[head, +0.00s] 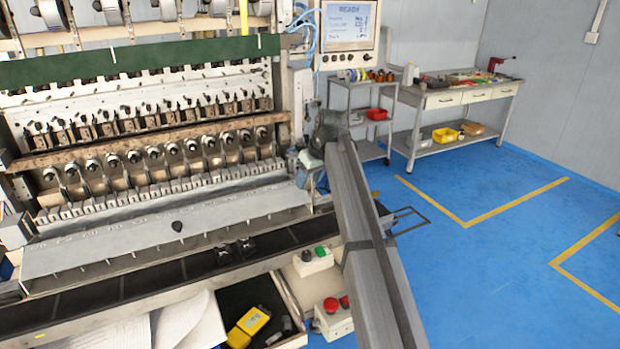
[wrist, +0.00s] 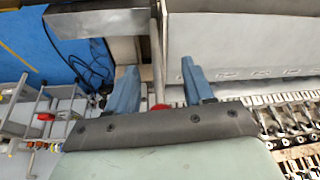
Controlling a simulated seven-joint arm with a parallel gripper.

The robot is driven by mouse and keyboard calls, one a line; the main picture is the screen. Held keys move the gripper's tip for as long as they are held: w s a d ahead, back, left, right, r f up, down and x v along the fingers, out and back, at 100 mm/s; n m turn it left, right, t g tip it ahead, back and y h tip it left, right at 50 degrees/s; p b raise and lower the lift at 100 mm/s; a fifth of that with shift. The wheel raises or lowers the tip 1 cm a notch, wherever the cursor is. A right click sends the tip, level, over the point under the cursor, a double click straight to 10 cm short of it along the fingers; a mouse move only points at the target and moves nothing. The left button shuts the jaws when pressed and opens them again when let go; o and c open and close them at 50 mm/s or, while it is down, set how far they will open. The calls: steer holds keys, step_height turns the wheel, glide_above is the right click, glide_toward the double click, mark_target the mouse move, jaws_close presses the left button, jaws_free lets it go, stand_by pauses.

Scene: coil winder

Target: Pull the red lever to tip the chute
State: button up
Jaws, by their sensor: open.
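My gripper (head: 305,182) is at the right end of the winder, pointing down, with its blue fingers apart. In the wrist view the open fingers (wrist: 158,85) stand either side of a small red knob (wrist: 161,107), seemingly the red lever's end. It is partly hidden by the gripper's dark front edge. A grey rod (wrist: 157,58) runs up from near the knob. I cannot tell whether a finger touches it. The lever is not clear in the head view. A long pale grey sloped panel (head: 150,240), seemingly the chute, runs along the machine's front; it also shows in the wrist view (wrist: 225,40).
The coil winder (head: 150,140) fills the left. A control box with a red button (head: 331,305) and a green-button box (head: 320,251) stand at the front. A tray with a yellow tool (head: 253,320) lies below. The blue floor at right is clear.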

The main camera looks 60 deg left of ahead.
jaws_close()
stand_by(0.4)
